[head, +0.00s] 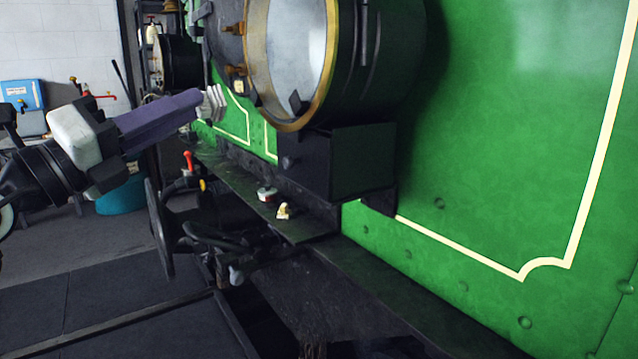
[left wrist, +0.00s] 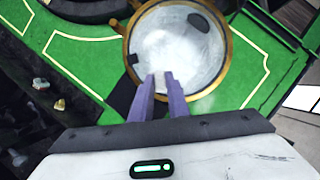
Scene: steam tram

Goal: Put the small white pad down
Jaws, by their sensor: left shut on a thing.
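My left gripper (head: 204,105) comes in from the left and has purple fingers. It is shut on the small white pad (head: 213,104), which shows at the fingertips with a ribbed outline. In the left wrist view the pad (left wrist: 160,82) sits between the tips of the two purple fingers, in front of the round brass-rimmed glass (left wrist: 187,50). The pad is held in the air. I cannot tell whether it touches anything behind it. My right gripper is not in view.
The green tram front carries the brass-rimmed lamp (head: 292,55) above a black box (head: 340,160). A dark ledge (head: 310,227) runs below, with two small pale items (head: 266,194) (head: 283,210) on it. A blue box (head: 22,94) is far left. The floor at lower left is clear.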

